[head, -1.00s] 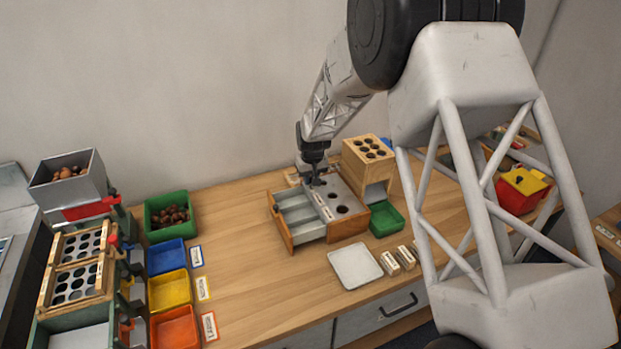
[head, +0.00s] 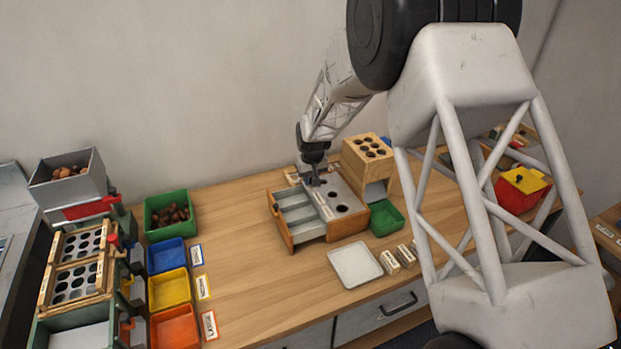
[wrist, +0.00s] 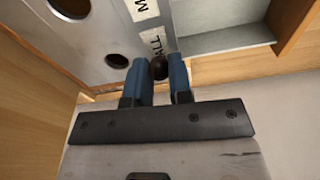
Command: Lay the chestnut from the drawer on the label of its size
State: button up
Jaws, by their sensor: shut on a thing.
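My gripper (head: 315,183) is at the back left end of the grey-topped wooden sizing box (head: 347,227). In the wrist view its blue fingers (wrist: 158,80) are shut on a small dark round chestnut (wrist: 159,68). The chestnut is at the end of the partly hidden SMALL label (wrist: 156,40); I cannot tell whether it touches the top. Another label starting with M (wrist: 142,8) lies further along. Two round holes (wrist: 117,60) show beside the labels. The box's drawer (head: 297,216) is open, and its visible compartments look empty.
A wooden block with holes (head: 367,148) stands behind the box, and a green tray (head: 386,218) to its right. A white tray (head: 355,265) lies in front. Green, blue (head: 166,257), yellow and orange bins stand left, with labels beside the last three.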

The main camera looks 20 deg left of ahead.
jog(key=shift+f, duration=0.3)
dwell(0.4)
jog(key=o, duration=1)
jog(key=shift+o, duration=0.2)
jog(key=shift+r, duration=0.1)
jog(key=shift+r, duration=2.9)
